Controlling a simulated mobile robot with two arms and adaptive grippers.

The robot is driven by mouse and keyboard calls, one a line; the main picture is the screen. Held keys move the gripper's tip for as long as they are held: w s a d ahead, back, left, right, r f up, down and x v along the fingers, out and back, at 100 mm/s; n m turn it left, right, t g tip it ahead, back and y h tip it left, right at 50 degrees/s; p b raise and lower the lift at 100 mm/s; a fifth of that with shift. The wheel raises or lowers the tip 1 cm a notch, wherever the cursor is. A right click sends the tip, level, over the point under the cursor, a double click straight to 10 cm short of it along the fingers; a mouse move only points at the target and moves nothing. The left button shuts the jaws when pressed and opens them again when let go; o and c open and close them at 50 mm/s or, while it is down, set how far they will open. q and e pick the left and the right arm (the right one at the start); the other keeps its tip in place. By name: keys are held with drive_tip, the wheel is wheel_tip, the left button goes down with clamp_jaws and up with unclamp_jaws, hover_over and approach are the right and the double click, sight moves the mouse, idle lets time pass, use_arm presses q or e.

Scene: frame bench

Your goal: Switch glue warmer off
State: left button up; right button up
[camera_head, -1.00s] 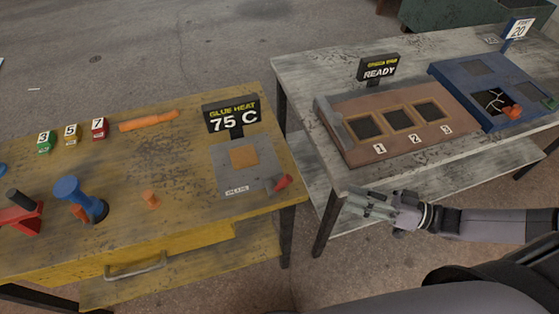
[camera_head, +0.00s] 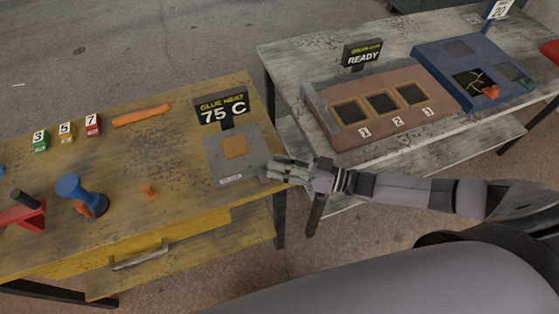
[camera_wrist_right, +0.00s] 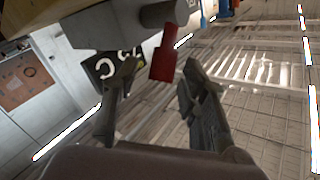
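The glue warmer (camera_head: 220,165) is a grey plate with an orange square, at the right end of the yellow bench. Its sign (camera_head: 222,109) reads GLUE HEAT 75 C. In the right wrist view its red lever (camera_wrist_right: 165,55) hangs from a grey shaft (camera_wrist_right: 165,14). My right gripper (camera_head: 272,171) is at the warmer's right edge and hides the lever in the head view. In the right wrist view its fingers (camera_wrist_right: 160,78) are open, with the red lever between their tips; a gap shows on the right side. My left gripper is out of view.
The yellow bench (camera_head: 140,190) also holds numbered blocks, an orange stick (camera_head: 141,115), a blue-handled stamp (camera_head: 80,195) and a red-based tool (camera_head: 22,212). A grey bench (camera_head: 290,62) at the right bears a brown three-slot fixture (camera_head: 325,88) and a blue tray (camera_head: 430,60).

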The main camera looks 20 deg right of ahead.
drive_tip(key=shift+w+a, duration=0.1)
drive_tip(key=shift+a, duration=0.1)
drive_tip(key=shift+c, duration=0.6)
clamp_jaws()
